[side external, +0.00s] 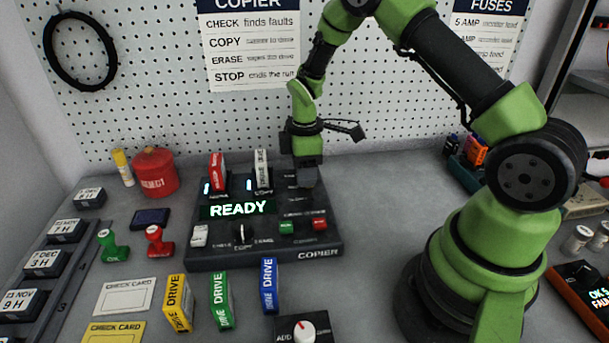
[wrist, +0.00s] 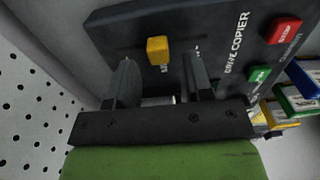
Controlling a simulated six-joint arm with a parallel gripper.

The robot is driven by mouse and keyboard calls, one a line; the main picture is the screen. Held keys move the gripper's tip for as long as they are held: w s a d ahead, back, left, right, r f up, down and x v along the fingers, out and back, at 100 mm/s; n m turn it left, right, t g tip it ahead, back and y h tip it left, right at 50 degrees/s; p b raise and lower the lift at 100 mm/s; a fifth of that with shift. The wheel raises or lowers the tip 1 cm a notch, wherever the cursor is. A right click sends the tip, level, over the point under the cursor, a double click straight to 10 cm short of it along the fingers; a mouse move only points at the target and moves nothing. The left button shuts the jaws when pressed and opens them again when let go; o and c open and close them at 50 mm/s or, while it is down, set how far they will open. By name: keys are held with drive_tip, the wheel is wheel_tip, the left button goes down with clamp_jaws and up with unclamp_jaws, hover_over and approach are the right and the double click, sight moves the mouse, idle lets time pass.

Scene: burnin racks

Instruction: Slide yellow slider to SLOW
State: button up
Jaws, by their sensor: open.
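The yellow slider (wrist: 158,50) is a small block on the dark copier panel (wrist: 120,28), seen in the wrist view. My gripper (wrist: 160,78) is open, with one finger on either side of the space just short of the slider; whether either touches it I cannot tell. Small labels sit by the slider, partly hidden by a finger, and I cannot read SLOW. In the side view my gripper (side external: 308,178) is low over the back right of the copier (side external: 215,262) and hides the slider.
The copier display (side external: 238,208) reads READY. A red drive (side external: 217,170) and a pale drive (side external: 262,168) stand in its slots. A green button (side external: 286,227), a red button (side external: 320,225) and a black knob (side external: 243,234) are nearby. Yellow, green and blue drives stand in front.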

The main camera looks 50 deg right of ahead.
sight(308, 200)
drive_tip(key=shift+f, duration=0.9)
clamp_jaws()
drive_tip(key=shift+s+a, duration=1.6)
drive_tip(key=shift+a, duration=0.05)
unclamp_jaws()
